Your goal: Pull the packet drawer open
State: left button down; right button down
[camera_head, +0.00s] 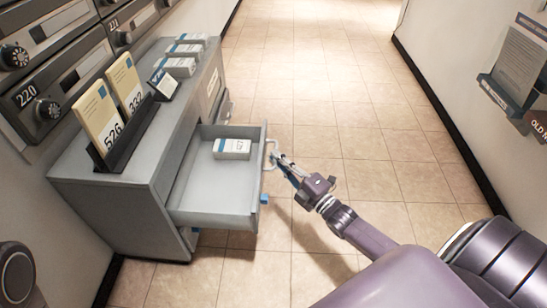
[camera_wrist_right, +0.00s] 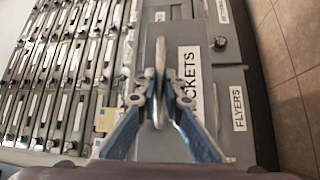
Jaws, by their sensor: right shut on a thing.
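The packet drawer (camera_head: 212,207) of the grey cabinet (camera_head: 129,194) stands pulled out, with a white-and-blue packet (camera_head: 232,148) lying inside it. In the right wrist view, its front (camera_wrist_right: 200,125) carries a label reading "CKETS", the first part hidden by my gripper. My right gripper (camera_head: 278,163) is at the drawer's light handle (camera_head: 270,154). In the wrist view, my right gripper (camera_wrist_right: 160,105) has its blue-padded fingers shut around the upright handle (camera_wrist_right: 160,65). My left gripper is in neither view.
Mailboxes (camera_head: 50,65) line the left wall. The tiled floor (camera_head: 340,110) is clear. A leaflet rack (camera_head: 510,100) hangs at right.

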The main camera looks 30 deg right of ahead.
jog(key=shift+f, duration=0.1)
jog(key=c, duration=2)
grip_release()
jog(key=shift+c, duration=0.2)
jog(key=v, duration=1.2)
jog(key=shift+s+a, duration=0.1)
